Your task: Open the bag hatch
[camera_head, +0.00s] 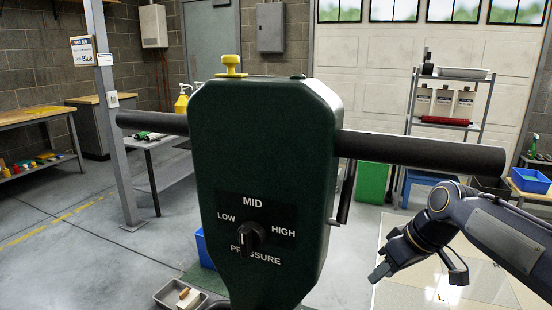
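A dark green machine body (265,150) with black handlebars to each side stands close in front of me. A black pressure knob (247,237), marked LOW, MID and HIGH, is on its face. A yellow knob (231,66) sits on top, and a dark lever (344,192) hangs at its right side. I cannot make out which part is the bag hatch. My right gripper (417,275) is to the right of the machine, below the right handlebar. Its fingers are spread apart and empty, touching nothing. My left gripper is not in view.
A grey tray (181,296) with small items lies low at the left of the machine. A post (113,130) and a workbench (35,116) stand farther left. A shelf rack (444,110) and a green bin (371,184) stand behind. Open floor surrounds my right gripper.

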